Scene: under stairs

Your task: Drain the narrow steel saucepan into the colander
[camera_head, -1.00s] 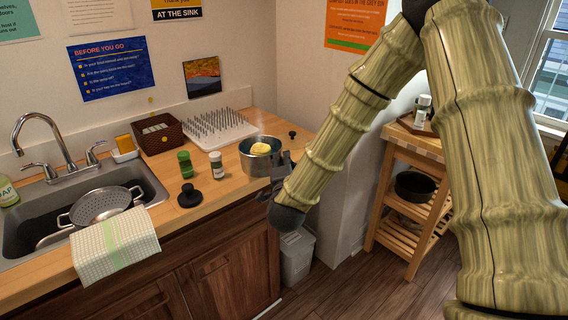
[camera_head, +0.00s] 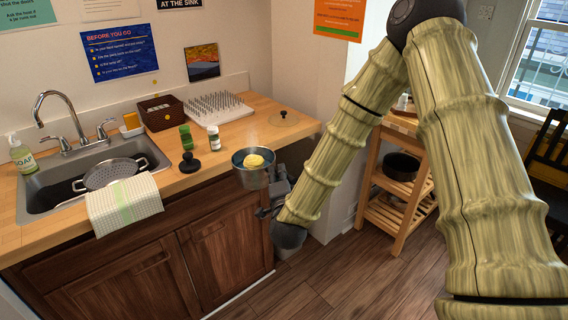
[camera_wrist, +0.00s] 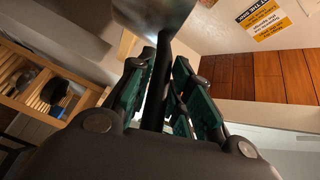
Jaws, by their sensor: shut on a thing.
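The steel saucepan (camera_head: 251,180) is in the air at the counter's front right edge, roughly upright, with a yellow lump (camera_head: 254,160) inside. My gripper (camera_head: 275,190) is beside it on the right. In the wrist view, the green-padded fingers of my gripper (camera_wrist: 163,85) are shut on the saucepan's dark handle (camera_wrist: 158,75), and the blurred steel body (camera_wrist: 152,14) is beyond them. The grey colander (camera_head: 112,173) sits in the sink at the left, well apart from the saucepan. Any liquid in the saucepan cannot be made out.
A checked towel (camera_head: 124,205) hangs over the sink's front edge. A dark round-based knob (camera_head: 189,163), a green bottle (camera_head: 187,137) and a white-labelled bottle (camera_head: 214,138) stand between sink and saucepan. A lid (camera_head: 284,119) and spiked rack (camera_head: 216,108) are behind. A faucet (camera_head: 60,115) rises behind the sink.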

